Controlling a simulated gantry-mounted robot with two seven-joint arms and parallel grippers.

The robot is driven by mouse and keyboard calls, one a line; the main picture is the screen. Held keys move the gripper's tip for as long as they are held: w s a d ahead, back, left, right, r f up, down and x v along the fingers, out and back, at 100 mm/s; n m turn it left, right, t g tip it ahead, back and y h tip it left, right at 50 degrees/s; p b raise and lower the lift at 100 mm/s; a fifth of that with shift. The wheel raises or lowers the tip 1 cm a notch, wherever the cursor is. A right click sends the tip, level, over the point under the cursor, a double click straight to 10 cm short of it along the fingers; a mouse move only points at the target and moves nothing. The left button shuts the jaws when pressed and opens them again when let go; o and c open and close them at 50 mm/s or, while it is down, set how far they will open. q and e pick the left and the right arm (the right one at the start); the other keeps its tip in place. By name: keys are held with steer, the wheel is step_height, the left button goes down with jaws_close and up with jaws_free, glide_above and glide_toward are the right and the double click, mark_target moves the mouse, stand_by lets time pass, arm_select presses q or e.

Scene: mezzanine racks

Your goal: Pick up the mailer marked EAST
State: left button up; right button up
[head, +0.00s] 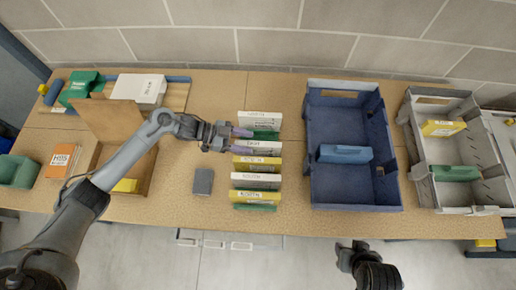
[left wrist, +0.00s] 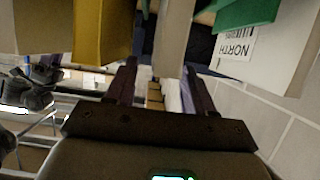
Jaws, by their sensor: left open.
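A row of thin mailers, white, yellow and green, stands on the table in the head view, left of the blue crate. My left gripper (head: 246,140) is open at the row's left ends, near a white mailer (head: 264,146); its label is too small to read surely. In the left wrist view the open fingers (left wrist: 163,85) have a pale mailer (left wrist: 174,38) between them, not visibly gripped. A yellow mailer (left wrist: 101,32) is to its left. A white mailer marked NORTH (left wrist: 275,65) is to its right. I cannot read EAST anywhere. My right gripper (head: 352,247) is off the table's front edge.
A blue crate (head: 316,185) holding a blue item stands right of the row, with a grey crate (head: 415,160) beyond. A small dark grey box (head: 203,181) lies left of the row. The wall is behind.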

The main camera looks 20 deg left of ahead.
mark_target(260, 149)
arm_select(q)
steer(key=shift+x, duration=1.35)
jaws_close()
